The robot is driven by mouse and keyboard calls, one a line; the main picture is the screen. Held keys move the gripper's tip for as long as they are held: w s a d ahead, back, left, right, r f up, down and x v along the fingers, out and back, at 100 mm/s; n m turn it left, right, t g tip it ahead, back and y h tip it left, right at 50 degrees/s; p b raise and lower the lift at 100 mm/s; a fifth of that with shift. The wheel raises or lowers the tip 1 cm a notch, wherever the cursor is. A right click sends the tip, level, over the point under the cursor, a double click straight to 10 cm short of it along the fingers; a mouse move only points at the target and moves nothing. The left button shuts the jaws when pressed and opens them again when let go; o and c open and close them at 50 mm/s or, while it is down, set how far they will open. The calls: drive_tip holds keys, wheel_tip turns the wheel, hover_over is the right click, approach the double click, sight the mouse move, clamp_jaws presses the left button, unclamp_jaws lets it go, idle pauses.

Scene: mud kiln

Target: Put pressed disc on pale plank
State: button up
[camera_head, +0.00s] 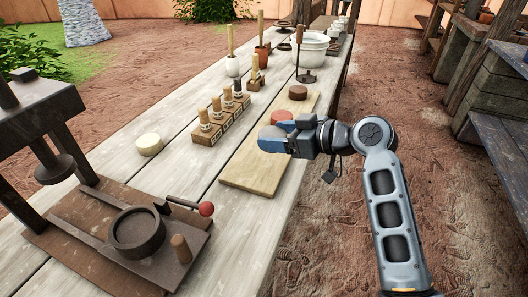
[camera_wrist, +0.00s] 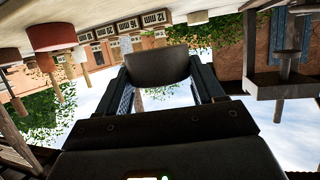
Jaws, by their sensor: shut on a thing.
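My gripper (camera_head: 272,143) is over the right side of the pale plank (camera_head: 243,178), its blue fingers pointing left. It is shut on a brownish disc (camera_head: 269,131), the pressed disc, partly hidden by the fingers in the head view. In the wrist view the disc (camera_wrist: 157,66) looks dark and sits between both fingers (camera_wrist: 160,80). An orange-red disc (camera_head: 283,116) lies on the plank just behind the gripper. A darker brown disc (camera_head: 298,92) lies at its far end. I cannot tell the exact gap under the held disc.
A row of wooden stamps in blocks (camera_head: 207,130) stands left of the plank. A cream disc (camera_head: 149,144) lies on the table. A press (camera_head: 45,130) and a round mould (camera_head: 137,232) with a red-knobbed lever are at the left front. The plank's near end is clear.

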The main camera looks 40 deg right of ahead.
sight(263, 166)
drive_tip(key=w+a+f, duration=0.2)
drive_tip(key=a, duration=0.1)
drive_tip(key=shift+f, duration=2.05)
drive_tip(key=shift+f, duration=0.15)
drive_tip(key=o, duration=1.2)
drive_tip(key=shift+r, duration=0.3)
drive_tip(key=v, duration=1.2)
drive_tip(key=shift+f, duration=0.2)
